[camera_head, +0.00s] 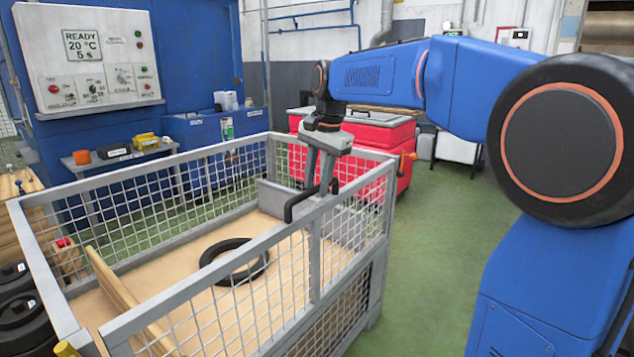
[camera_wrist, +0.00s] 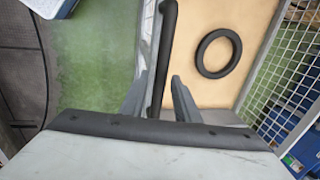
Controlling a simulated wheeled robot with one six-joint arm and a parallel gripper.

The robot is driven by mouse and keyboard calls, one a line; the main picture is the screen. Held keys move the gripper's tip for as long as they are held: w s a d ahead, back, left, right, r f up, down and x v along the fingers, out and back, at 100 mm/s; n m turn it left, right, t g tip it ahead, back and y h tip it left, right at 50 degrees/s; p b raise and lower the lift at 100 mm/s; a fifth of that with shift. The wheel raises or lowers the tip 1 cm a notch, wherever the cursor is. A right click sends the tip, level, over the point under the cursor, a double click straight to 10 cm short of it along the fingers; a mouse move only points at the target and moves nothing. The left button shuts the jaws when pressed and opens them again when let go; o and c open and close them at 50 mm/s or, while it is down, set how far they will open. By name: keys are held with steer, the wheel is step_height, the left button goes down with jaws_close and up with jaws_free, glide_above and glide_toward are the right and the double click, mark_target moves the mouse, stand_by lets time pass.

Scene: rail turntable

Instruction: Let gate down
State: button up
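The gate is the near long mesh side (camera_head: 250,252) of a grey wire cage, and it stands upright. A dark bent bar (camera_head: 300,200), which looks like the gate's handle, lies at its top rail. My gripper (camera_head: 318,187) points down at this bar from above. In the wrist view my gripper (camera_wrist: 158,78) has its two fingers apart, with the dark bar (camera_wrist: 167,40) running between them. Gaps show on both sides of the bar. How deep the fingertips reach around it is hard to tell.
A black ring (camera_head: 234,262) lies on the cage's tan floor, with a wooden board (camera_head: 125,290) at the left. A red bin (camera_head: 375,135) stands behind the cage. A control panel (camera_head: 92,60) reads READY. Green floor (camera_head: 435,230) is clear right of the cage.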

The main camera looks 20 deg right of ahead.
jaws_close()
